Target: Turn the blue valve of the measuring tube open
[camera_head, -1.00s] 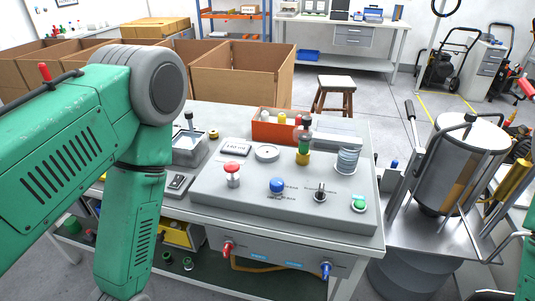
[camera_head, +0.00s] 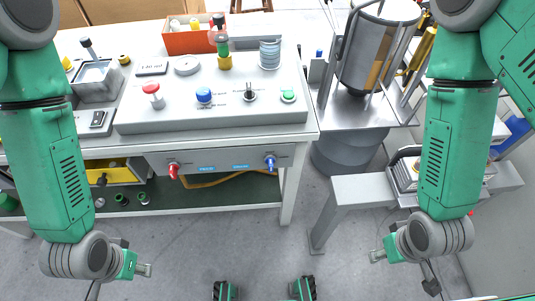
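A blue valve handle (camera_head: 270,161) sticks out of the front panel of the grey test bench (camera_head: 219,158), right of a red valve handle (camera_head: 173,170). My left gripper (camera_head: 145,270) hangs low at the lower left, below the bench's front and well apart from the valve. My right gripper (camera_head: 376,256) hangs low right of centre, also apart from the valve. Both grippers are small in the picture, and I cannot tell how far their fingers are apart. I see nothing held in either. I cannot tell for sure which part is the measuring tube.
The bench top holds a red button (camera_head: 152,92), a blue knob (camera_head: 204,96), a green button (camera_head: 288,95) and a signal lamp (camera_head: 222,52). A metal cylinder (camera_head: 368,52) stands to the right. A grey step-shaped stand (camera_head: 362,190) is near my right arm. The floor before the bench is clear.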

